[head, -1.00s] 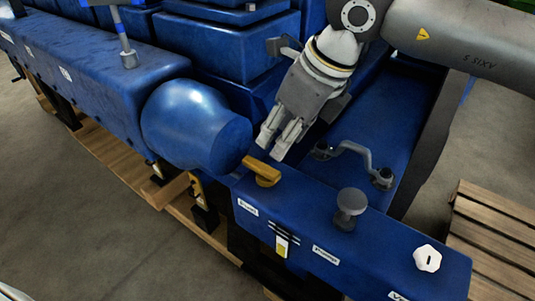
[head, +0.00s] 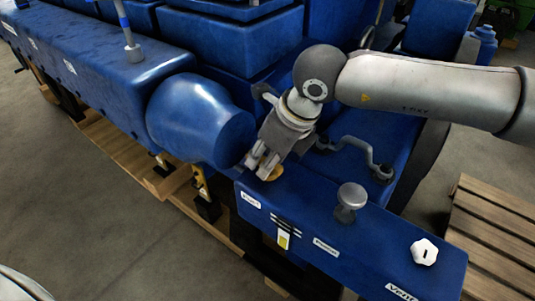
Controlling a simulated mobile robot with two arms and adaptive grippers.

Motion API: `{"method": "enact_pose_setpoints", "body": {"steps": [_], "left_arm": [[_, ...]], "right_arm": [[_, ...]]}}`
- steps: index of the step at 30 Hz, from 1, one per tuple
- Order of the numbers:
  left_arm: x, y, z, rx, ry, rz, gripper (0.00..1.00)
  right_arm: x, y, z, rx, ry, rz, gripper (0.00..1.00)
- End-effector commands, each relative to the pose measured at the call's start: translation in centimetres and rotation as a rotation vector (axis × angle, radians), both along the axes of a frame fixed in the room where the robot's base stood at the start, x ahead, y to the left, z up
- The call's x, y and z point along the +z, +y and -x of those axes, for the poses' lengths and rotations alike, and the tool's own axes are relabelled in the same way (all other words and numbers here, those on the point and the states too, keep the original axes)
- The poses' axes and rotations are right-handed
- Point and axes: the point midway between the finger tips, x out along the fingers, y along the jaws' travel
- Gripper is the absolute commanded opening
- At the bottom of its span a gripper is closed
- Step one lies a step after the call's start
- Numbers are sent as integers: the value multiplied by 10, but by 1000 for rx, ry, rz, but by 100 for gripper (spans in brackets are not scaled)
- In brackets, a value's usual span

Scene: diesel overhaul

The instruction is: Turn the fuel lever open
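The yellow fuel lever (head: 275,174) sits on top of the blue panel box, at its left end by the label there. Only its rounded right part shows; my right gripper's fingers hide the rest. My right gripper (head: 260,165) points down at the lever, its fingertips over the lever's handle end. A narrow gap shows between the fingers, but I cannot tell whether they grip the lever or only stand around it. My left gripper is not in view.
The blue panel box (head: 310,225) also carries a grey knob (head: 350,200) and a white knob (head: 424,252). A grey bent handle (head: 355,146) stands behind it. A rounded blue housing (head: 200,120) is close left of my gripper. A wooden pallet (head: 490,235) lies at right.

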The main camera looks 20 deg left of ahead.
Motion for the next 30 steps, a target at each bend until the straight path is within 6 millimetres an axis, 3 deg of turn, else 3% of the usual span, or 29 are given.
{"method": "enact_pose_setpoints", "body": {"steps": [1, 5, 17, 20, 22, 30], "left_arm": [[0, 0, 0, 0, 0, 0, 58], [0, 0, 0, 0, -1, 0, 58], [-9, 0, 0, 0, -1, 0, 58], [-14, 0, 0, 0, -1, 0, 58], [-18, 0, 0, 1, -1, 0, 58], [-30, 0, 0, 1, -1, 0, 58]], "right_arm": [[0, 0, 0, 0, 0, 0, 26], [0, 0, 0, 0, 0, 0, 11], [-1, 0, 0, 86, 0, -2, 11], [-2, 0, 0, 151, 3, -3, 8], [-3, 1, 0, 206, 2, -4, 0], [-4, 1, 2, 458, 6, -1, 0]]}}
